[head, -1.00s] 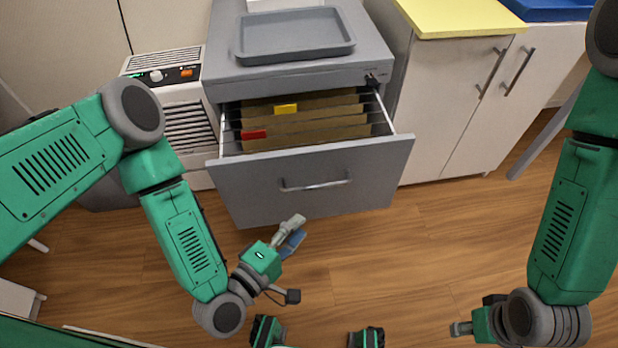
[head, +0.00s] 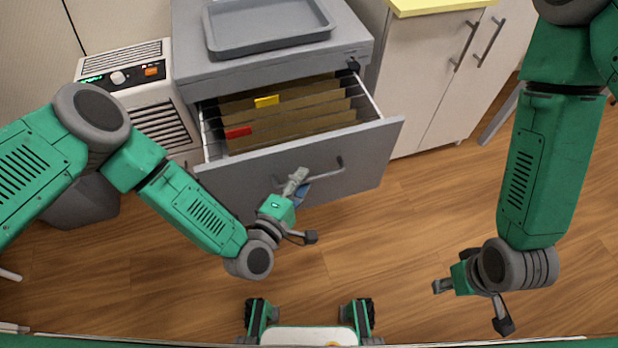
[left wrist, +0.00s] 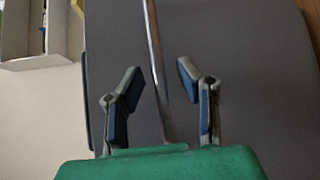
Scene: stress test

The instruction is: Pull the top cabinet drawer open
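The grey cabinet's top drawer (head: 360,170) is pulled out and shows hanging folders inside. Its metal bar handle (head: 337,161) is on the front panel, partly hidden by my left gripper (head: 298,186). In the left wrist view the handle (left wrist: 154,45) runs between the two fingers of my left gripper (left wrist: 158,82), which are open with a gap on each side of the bar. My right gripper (head: 442,287) is low over the floor at the right, away from the drawer; its finger opening is too small to tell.
A grey tray (head: 268,30) lies on the cabinet top. A white heater-like unit (head: 140,95) stands left of the cabinet. A white cupboard with a yellow top (head: 440,6) stands to the right. The wooden floor (head: 400,235) in front is clear.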

